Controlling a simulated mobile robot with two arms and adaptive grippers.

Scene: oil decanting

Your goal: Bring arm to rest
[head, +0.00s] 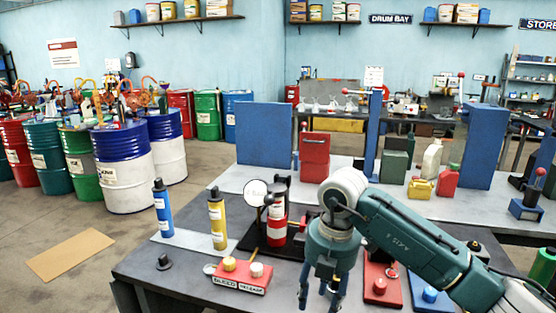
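My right arm comes in from the right. Its gripper (320,297) points down over the front of the near table (190,272). The fingers are apart, and I see nothing held between them. The tips are near the lower picture edge. Left of it is a red control box (241,284) with a yellow and a pale knob. Just right of it is a red plate (378,297) with a red button. My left gripper is not in view.
A blue bottle (163,209), a yellow bottle (217,222) and a red-and-black cylinder (278,226) with a round gauge (255,192) stand left of the gripper. A blue plate (428,291) is to its right. Large drums (124,170) fill the left background.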

